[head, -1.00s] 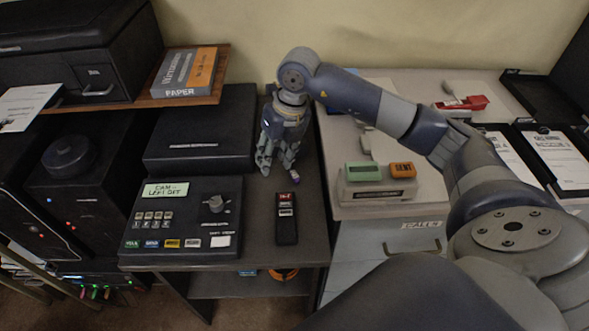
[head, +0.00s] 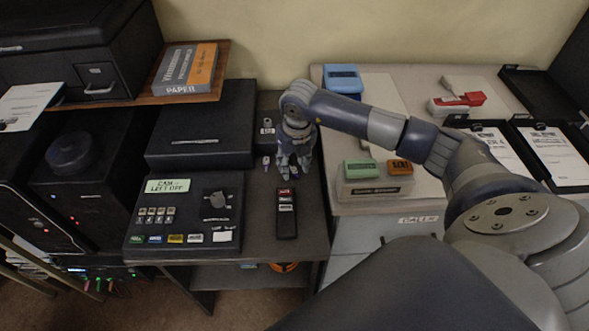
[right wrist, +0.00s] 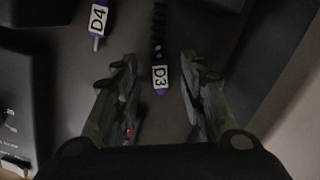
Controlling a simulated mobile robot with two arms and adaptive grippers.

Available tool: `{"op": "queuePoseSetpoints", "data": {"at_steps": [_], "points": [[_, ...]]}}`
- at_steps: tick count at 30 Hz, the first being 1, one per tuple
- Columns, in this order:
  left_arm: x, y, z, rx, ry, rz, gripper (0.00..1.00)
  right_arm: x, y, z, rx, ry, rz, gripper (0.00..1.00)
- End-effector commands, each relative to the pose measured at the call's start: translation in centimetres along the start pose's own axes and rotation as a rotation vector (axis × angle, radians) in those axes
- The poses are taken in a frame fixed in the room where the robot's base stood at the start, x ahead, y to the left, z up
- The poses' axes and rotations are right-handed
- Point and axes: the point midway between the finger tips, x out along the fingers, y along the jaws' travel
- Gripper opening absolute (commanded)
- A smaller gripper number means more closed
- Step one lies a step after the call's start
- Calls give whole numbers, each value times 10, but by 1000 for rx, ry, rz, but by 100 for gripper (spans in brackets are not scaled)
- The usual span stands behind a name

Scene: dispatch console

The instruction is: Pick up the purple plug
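Two purple plugs show in the right wrist view. One, labelled D4 (right wrist: 101,20), lies at the upper left with a metal tip, outside my fingers. The other, labelled D3 (right wrist: 160,78), is on a black ribbed cable and sits ahead of the gap between my fingers; only a little purple shows at its lower end. My right gripper (right wrist: 161,110) is open and empty, with a finger on each side of that gap. In the head view my right gripper (head: 291,168) points down over the dark desk and hides part of it. My left gripper is not in view.
A black remote-like device (head: 287,213) lies in front of the gripper. A control panel (head: 185,217) and a black box (head: 203,125) stand to its left. The light cabinet (head: 370,235) with a green-and-orange-buttoned unit (head: 375,190) is to its right.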

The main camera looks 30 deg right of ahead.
Motion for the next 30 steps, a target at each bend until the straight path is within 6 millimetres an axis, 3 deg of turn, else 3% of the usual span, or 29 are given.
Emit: {"op": "queuePoseSetpoints", "data": {"at_steps": [9, 15, 25, 30], "points": [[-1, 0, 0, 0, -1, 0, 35, 8, 0, 0, -1, 1, 0, 38], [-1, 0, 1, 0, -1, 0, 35, 8, 0, 0, -1, 0, 0, 0], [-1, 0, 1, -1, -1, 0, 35, 7, 0, 0, -1, -1, 0, 0], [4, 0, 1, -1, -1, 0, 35, -10, 0, 4, -1, -6, 1, 0]]}}
